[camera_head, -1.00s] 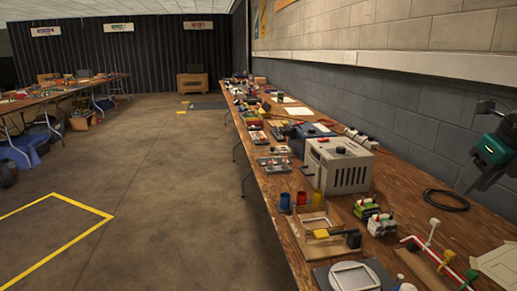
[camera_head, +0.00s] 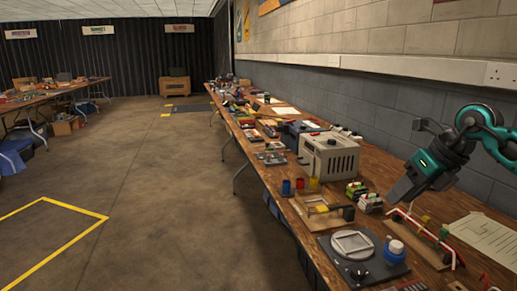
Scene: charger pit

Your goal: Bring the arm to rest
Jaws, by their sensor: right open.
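My right arm comes in from the right edge above the near part of the long wooden workbench (camera_head: 352,218). Its dark right gripper (camera_head: 397,196) points down and to the left, with a teal wrist behind it. The jaws are open and nothing shows between them. The gripper appears in front of or above the bench items, and I see no clear contact. My left gripper is not in view.
A grey box-shaped unit (camera_head: 328,157) stands on the bench. Near the arm are a red-and-white pipe piece on a wooden board (camera_head: 422,238), a blue-and-white container (camera_head: 394,250) and a dark plate with a pale ring (camera_head: 352,245). Floor to the left is open.

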